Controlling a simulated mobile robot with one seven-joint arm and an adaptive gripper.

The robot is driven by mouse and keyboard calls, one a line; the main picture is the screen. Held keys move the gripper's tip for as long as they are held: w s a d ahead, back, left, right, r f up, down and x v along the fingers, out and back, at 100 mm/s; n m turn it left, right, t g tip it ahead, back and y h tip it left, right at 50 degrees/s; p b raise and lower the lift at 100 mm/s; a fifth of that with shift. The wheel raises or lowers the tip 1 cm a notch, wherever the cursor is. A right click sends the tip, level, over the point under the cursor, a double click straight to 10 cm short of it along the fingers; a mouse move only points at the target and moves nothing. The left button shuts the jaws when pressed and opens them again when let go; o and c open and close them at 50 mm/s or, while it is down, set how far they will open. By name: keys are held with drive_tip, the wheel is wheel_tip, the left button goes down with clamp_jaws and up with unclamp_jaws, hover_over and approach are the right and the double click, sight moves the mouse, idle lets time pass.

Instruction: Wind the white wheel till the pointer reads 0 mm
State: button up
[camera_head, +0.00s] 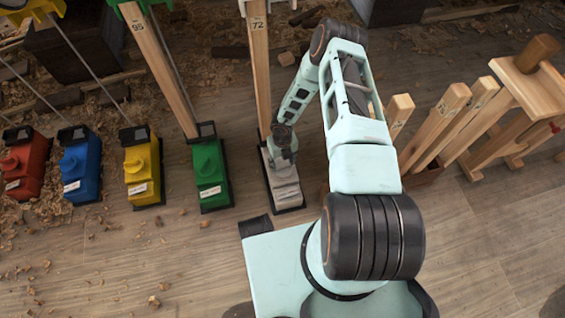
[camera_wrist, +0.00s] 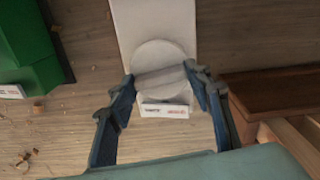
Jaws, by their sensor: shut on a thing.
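The white wheel (camera_wrist: 158,54) is a round disc with a raised bar (camera_wrist: 160,77) across it, on top of the white block (camera_head: 286,190). In the wrist view my gripper (camera_wrist: 162,78) has one dark blue finger at each end of the bar and is shut on it. The bar lies slightly tilted, its right end higher. A white label with small print (camera_wrist: 165,111) sits just below the wheel. In the head view my gripper (camera_head: 283,152) is over the far part of the white block and hides the wheel. I cannot make out the pointer or a millimetre scale.
Green (camera_head: 209,172), yellow (camera_head: 142,170), blue (camera_head: 81,172) and red (camera_head: 23,165) blocks stand in a row to the left. A wooden post marked 72 (camera_head: 259,60) rises behind the white block. Wooden frames (camera_head: 510,110) stand to the right. Shavings litter the floor.

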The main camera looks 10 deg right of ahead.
sight(282, 164)
idle(0.4)
drive_tip(key=o, duration=1.2)
drive_tip(key=shift+c, duration=0.2)
drive_tip(key=shift+r, duration=0.1)
wheel_tip(282, 164, up, 12)
